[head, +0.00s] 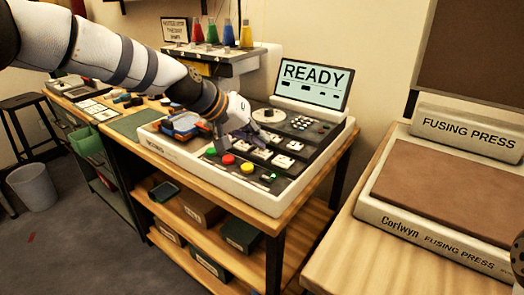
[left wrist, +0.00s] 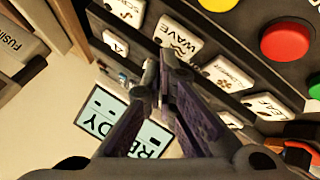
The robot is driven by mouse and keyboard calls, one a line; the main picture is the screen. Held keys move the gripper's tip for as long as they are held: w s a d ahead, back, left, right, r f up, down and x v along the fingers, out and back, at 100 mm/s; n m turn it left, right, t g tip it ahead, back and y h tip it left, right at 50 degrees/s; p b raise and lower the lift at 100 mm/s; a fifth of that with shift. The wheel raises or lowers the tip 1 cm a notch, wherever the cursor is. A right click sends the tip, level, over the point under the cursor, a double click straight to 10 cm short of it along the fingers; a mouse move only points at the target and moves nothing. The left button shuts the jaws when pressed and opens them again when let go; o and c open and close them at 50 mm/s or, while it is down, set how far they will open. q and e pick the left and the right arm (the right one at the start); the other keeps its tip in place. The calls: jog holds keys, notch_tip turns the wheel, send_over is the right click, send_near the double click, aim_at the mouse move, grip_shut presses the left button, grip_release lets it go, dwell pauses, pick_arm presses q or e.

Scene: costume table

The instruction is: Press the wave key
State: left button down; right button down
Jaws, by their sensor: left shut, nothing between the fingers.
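The wave key (left wrist: 178,38) is a white key labelled WAVE with a wavy symbol, on the dark panel of the machine (head: 187,157). In the left wrist view my left gripper (left wrist: 160,62) is shut and empty, its fingertips just beside the lower edge of the wave key. Whether they touch it I cannot tell. In the head view the left gripper (head: 242,134) is over the machine's key rows and hides some keys. The machine's screen (head: 312,82) reads READY. My right gripper is not in view.
Other white keys lie close around, including a leaf key (left wrist: 264,106). A red button (left wrist: 288,40) and a yellow button (head: 228,159) are nearby. A fusing press (head: 430,228) stands on the table at right. Coloured flasks (head: 228,32) stand behind.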

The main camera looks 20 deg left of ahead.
aim_at(259, 151)
pick_arm(q)
jog(key=shift+f, duration=0.45)
dwell(0.3)
jog(key=shift+r, duration=1)
jog(key=shift+f, duration=0.1)
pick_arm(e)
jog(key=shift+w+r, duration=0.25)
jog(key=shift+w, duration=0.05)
